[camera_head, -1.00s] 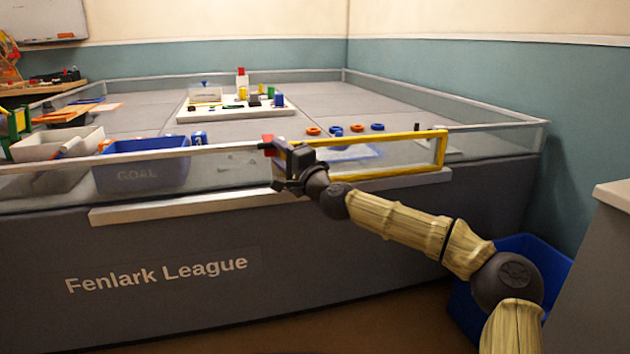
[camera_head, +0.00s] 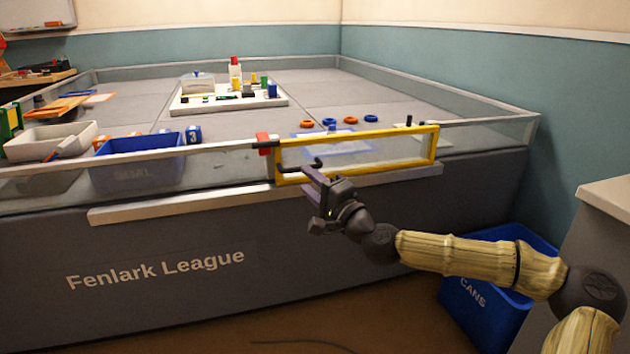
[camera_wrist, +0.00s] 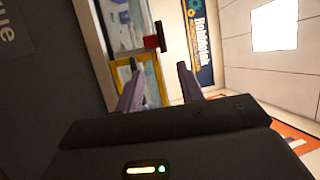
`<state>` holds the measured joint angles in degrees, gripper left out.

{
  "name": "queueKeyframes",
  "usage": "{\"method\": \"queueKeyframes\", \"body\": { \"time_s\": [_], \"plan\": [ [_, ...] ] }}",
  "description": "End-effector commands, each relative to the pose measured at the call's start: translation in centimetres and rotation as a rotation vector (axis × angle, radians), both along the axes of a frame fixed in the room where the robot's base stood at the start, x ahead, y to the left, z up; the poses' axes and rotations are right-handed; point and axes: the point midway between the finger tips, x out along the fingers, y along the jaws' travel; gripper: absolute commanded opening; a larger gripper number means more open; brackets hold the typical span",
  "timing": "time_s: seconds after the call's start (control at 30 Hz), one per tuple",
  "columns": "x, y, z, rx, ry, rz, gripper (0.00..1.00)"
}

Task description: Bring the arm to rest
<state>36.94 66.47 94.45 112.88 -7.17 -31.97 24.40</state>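My gripper (camera_head: 310,197) hangs in front of the field table's near wall, just below and in front of the yellow-framed panel (camera_head: 360,150). In the wrist view its two fingers (camera_wrist: 158,84) are spread apart with nothing between them, so it is open and empty. My arm reaches in from the lower right, its forearm nearly level. The yellow-framed panel stands in line with the clear wall, a red piece (camera_head: 265,140) at its left end. A dark hooked handle on the panel is close behind the fingers; I cannot tell whether they touch.
The table ledge (camera_head: 180,208) runs behind my gripper. A blue bin (camera_head: 484,318) stands on the floor behind my forearm, and a grey cabinet (camera_head: 600,240) is at right. A blue goal tray (camera_head: 140,168) and white tray (camera_head: 40,148) sit inside the wall.

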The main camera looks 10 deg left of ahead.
Motion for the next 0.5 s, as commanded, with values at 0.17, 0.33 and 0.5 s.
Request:
{"method": "queueKeyframes", "body": {
  "time_s": [0.17,0.33,0.5],
  "plan": [
    [-0.81,-0.86,-0.13,0.001,0.0,0.0,0.38],
    [-0.85,-0.88,-0.21,0.001,0.0,0.0,0.38],
    [-0.94,-0.67,-0.31,-0.007,0.0,0.004,0.38]
  ]
}}
